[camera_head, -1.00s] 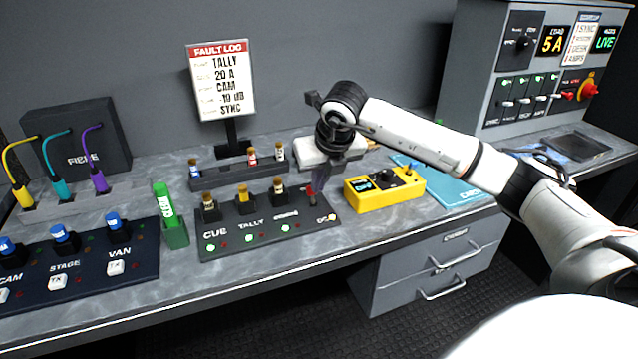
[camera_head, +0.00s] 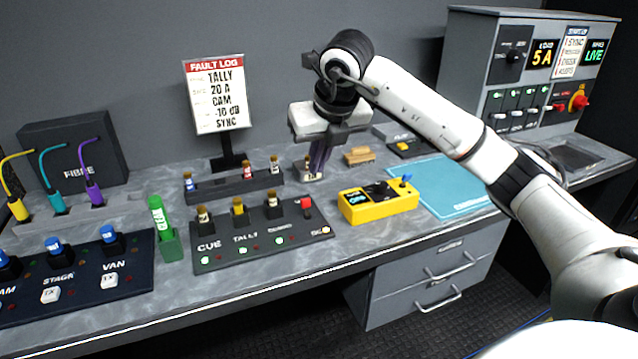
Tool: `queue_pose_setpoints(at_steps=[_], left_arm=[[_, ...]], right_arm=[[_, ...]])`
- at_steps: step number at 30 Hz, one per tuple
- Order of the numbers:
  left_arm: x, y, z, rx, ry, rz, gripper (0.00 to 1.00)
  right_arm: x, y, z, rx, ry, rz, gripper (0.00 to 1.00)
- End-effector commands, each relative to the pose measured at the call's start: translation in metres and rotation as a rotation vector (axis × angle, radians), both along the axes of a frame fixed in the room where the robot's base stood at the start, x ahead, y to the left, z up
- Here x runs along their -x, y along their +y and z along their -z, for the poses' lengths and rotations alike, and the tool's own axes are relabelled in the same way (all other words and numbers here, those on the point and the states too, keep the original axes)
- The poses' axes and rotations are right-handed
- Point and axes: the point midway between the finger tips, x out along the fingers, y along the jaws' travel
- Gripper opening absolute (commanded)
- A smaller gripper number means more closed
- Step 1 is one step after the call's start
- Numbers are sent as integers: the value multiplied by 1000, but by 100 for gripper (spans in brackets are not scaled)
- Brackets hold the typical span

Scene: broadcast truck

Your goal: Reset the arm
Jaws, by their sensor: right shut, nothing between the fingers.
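My right arm (camera_head: 430,110) comes in from the right, its wrist bent down over the back of the desk. My right gripper (camera_head: 316,172) points down, shut and empty, behind the yellow meter and to the right of the fuse rack. Its fingertips are small and dark, and I cannot tell whether they clear the small thing below them. My left gripper is not in view.
A dark panel (camera_head: 262,262) with several plugs and a red switch (camera_head: 307,204) stands in front. A yellow meter (camera_head: 378,204) sits to its right. A fault log sign (camera_head: 215,95) stands behind. A blue mat (camera_head: 455,190) lies on the right.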

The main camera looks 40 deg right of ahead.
Motion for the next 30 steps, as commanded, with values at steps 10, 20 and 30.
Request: queue_pose_setpoints(at_steps=[10, 20, 30], left_arm=[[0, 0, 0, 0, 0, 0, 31], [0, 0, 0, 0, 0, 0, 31], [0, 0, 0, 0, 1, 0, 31]], right_arm=[[-1, 0, -14, 0, 1, 0, 0], [-1, 0, -14, 0, 1, 0, 0], [-14, 82, 15, -175, -47, -216, 0]])
